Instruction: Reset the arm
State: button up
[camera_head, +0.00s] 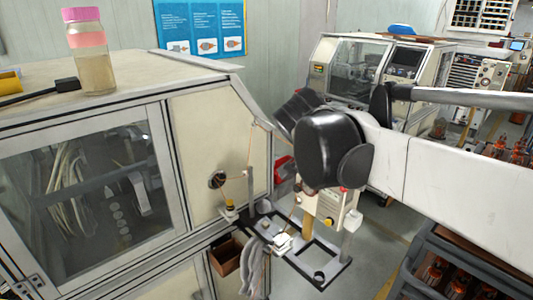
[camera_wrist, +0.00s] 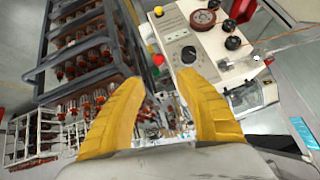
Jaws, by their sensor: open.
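My gripper (camera_wrist: 168,118) shows in the wrist view as two yellow fingers spread well apart, with nothing between them. Beyond the fingers, the wrist view shows a white control box (camera_wrist: 200,48) with knobs and buttons, and a dark rack of parts. In the head view my white and black arm reaches in from the right, and its dark joint hangs in front of the control box (camera_head: 333,207).
A cream machine with a window (camera_head: 188,140) fills the left. A bottle with a pink cap (camera_head: 92,62) stands on its top beside a black cable (camera_head: 45,90). A grey rack (camera_head: 432,250) of copper parts stands lower right. A second machine (camera_head: 345,65) is behind. Some floor (camera_head: 365,260) is clear.

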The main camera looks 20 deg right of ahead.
jog(key=s+a+f+n+t+y+b, duration=0.1)
jog(key=s+a+f+n+y+b, duration=0.1)
jog(key=a+f+n+b, duration=0.3)
jog(key=s+a+f+n+t+y+b, duration=0.1)
jog(key=s+a+f+n+y+b, duration=0.2)
jog(key=f+b, duration=0.9)
jog(key=s+a+f+n+t+y+b, duration=0.1)
jog(key=s+a+f+n+b, duration=0.3)
jog(key=f, duration=1.6)
jog(key=a+n+y+b, duration=0.1)
jog(key=a+n+b, duration=0.2)
jog(key=a+b, duration=0.1)
jog(key=shift+s+a+f, duration=0.15)
jog(key=shift+s+a, duration=0.2)
jog(key=shift+a, duration=0.25)
